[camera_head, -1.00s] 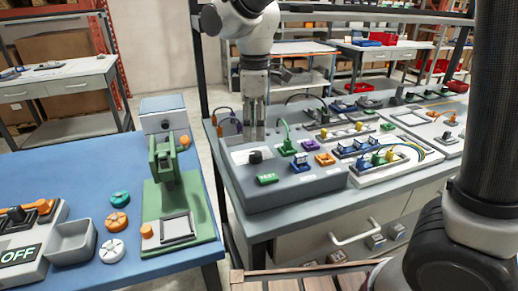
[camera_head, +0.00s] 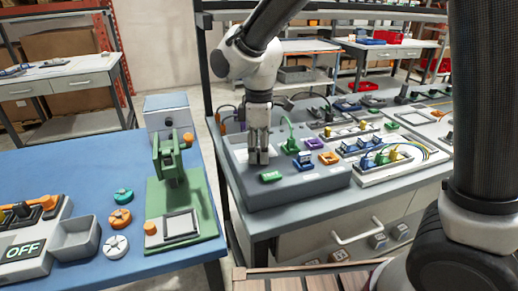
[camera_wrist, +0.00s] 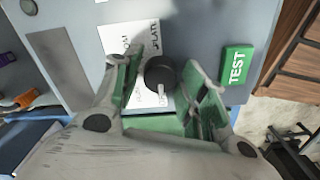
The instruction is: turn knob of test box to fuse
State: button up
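The test box (camera_head: 300,187) is a grey box on the right-hand bench. Its round black knob (camera_wrist: 160,73) shows in the wrist view on a white label plate (camera_wrist: 120,36); a pale pointer mark on it points toward the bottom of the picture. The printed words are only partly readable. My gripper (camera_head: 258,162) is down over the box, and in the wrist view its green-padded fingers (camera_wrist: 162,78) stand open on either side of the knob, with small gaps showing. In the head view the gripper hides the knob. A green TEST button (camera_wrist: 236,66) is to the right of the knob.
Coloured sockets (camera_head: 316,144) and a green cable (camera_head: 290,140) are on the box right of my gripper. A yellow-wired module (camera_head: 392,165) stands farther right. A blue table (camera_head: 85,178) with a green press (camera_head: 180,215) is at left, across a gap.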

jog(key=c, duration=0.6)
jog(key=shift+o, duration=0.2)
jog(key=shift+m, duration=0.3)
jog(key=m, duration=0.4)
jog(key=shift+m, duration=2.1)
jog(key=o, duration=1)
jog(key=shift+o, duration=0.2)
